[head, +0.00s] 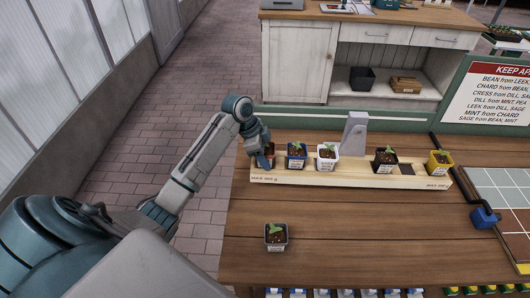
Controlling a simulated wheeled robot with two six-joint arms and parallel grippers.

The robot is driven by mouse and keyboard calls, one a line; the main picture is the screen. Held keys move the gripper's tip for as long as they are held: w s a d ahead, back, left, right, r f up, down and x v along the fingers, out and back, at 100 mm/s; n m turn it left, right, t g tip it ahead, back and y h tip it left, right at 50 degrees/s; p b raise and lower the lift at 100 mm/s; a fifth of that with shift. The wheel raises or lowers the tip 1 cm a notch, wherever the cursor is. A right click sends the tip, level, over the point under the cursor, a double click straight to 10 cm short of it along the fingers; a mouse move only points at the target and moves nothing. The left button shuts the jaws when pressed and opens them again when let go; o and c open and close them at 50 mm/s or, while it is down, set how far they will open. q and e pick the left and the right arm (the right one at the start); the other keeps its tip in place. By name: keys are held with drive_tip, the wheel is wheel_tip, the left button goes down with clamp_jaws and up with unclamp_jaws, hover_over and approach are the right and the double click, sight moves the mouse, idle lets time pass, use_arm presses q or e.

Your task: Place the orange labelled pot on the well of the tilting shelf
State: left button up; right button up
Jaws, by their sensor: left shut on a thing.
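The tilting shelf (330,179) is a long pale wooden beam on the table, with a grey upright (355,134) behind its middle and "MAX" weight labels near its ends. My left gripper (262,151) is at the shelf's left end, shut on the orange pot (270,161), which is partly hidden by the fingers. The pot is at the leftmost place; I cannot tell whether it rests fully in a well. Blue (296,160), white (326,164), black (384,168) and yellow (438,170) pots stand along the shelf. A dark empty well (406,169) shows between black and yellow. My right gripper is out of view.
A dark pot with a seedling (276,241) stands alone on the table (350,230) in front of the shelf. A tiled tray (508,190) and a blue object (485,217) are at the right. A "KEEP APART" sign (498,95) and a white cabinet (297,60) stand behind.

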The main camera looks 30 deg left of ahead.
use_arm(q)
drive_tip(key=o, duration=1.2)
drive_tip(key=shift+r, duration=0.1)
drive_tip(key=shift+b+v, duration=1.4)
drive_tip(key=shift+v, duration=4.55)
drive_tip(key=shift+s, duration=0.1)
